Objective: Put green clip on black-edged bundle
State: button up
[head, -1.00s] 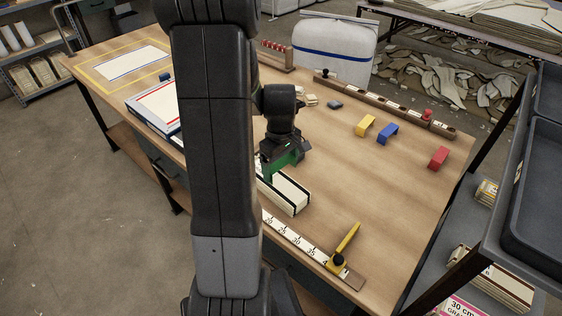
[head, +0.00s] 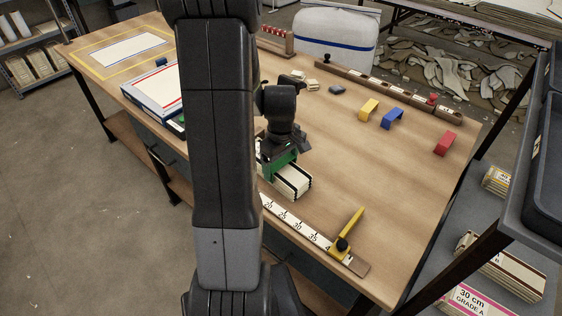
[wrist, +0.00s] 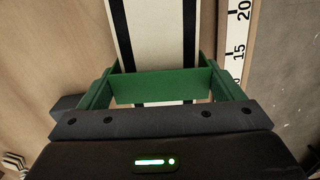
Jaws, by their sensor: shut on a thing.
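The black-edged bundle (head: 294,179) is a pale stack of cloth with black stripes along its edges, lying flat on the table. It also shows in the wrist view (wrist: 154,35), running under the clip. The green clip (wrist: 160,84) is a U-shaped bracket, and also shows in the head view (head: 283,160). My gripper (head: 279,157) is shut on the clip and holds it across the bundle, its bar over the top and a leg towards each side. Whether the legs reach the table or the bar touches the cloth is hidden.
A white ruler (head: 290,221) with a yellow-handled stop (head: 349,230) lies along the near edge. Yellow (head: 369,109), blue (head: 392,117) and red (head: 445,142) clips stand at the right. A slotted wooden rail (head: 385,88) runs along the back. The table centre-right is clear.

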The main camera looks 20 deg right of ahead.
jog(key=shift+f, duration=0.5)
jog(key=o, duration=0.4)
jog(key=shift+o, duration=0.2)
jog(key=shift+r, duration=0.15)
notch_tip(320, 180, up, 14)
jog(key=shift+f, duration=0.2)
